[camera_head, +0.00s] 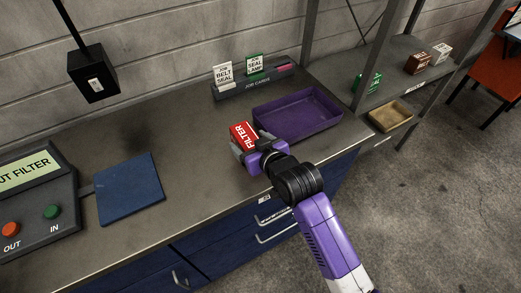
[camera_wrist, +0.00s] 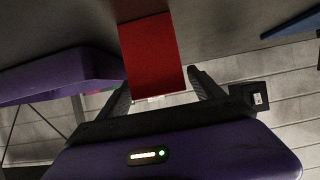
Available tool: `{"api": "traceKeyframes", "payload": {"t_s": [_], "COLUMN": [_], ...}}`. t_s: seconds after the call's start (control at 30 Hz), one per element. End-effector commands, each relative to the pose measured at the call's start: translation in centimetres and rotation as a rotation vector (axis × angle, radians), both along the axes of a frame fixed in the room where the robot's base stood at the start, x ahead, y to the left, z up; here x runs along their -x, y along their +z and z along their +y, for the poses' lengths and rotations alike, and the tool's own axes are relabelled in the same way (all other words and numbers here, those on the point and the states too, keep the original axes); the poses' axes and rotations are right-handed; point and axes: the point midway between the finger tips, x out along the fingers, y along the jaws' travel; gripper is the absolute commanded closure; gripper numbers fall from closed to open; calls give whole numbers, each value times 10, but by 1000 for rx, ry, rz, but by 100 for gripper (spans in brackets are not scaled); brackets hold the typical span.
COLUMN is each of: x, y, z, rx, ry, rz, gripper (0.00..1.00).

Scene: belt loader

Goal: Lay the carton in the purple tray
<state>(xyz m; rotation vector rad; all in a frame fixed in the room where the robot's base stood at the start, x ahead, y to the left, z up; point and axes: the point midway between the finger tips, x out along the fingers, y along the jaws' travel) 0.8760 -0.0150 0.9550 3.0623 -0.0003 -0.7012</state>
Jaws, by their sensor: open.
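The red carton (camera_head: 243,134), marked FILTER, stands on the grey bench just left of the purple tray (camera_head: 300,113). My gripper (camera_head: 249,145) is at the carton, and its jaws are open. In the wrist view the plain red side of the carton (camera_wrist: 152,52) shows between the two fingers (camera_wrist: 160,85), one on either side. Whether either finger touches it I cannot tell. The purple tray is empty, and part of it (camera_wrist: 60,76) shows at the left of the wrist view. My gripper hides the carton's lower part in the head view.
A dark card holder (camera_head: 255,83) with upright cards stands behind the tray. A blue pad (camera_head: 130,190) and a control box (camera_head: 30,200) with buttons lie left. A black lamp-like box (camera_head: 93,73) hangs at back left. Shelves with small boxes stand right.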

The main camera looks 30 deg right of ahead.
Motion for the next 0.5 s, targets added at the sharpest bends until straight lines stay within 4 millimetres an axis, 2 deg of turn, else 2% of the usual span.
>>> {"api": "traceKeyframes", "payload": {"t_s": [0.3,0.5], "x": [58,82], "y": [26,39], "z": [0,0], "rx": [0,0], "ry": [0,-1], "rz": [0,0], "gripper": [24,24]}}
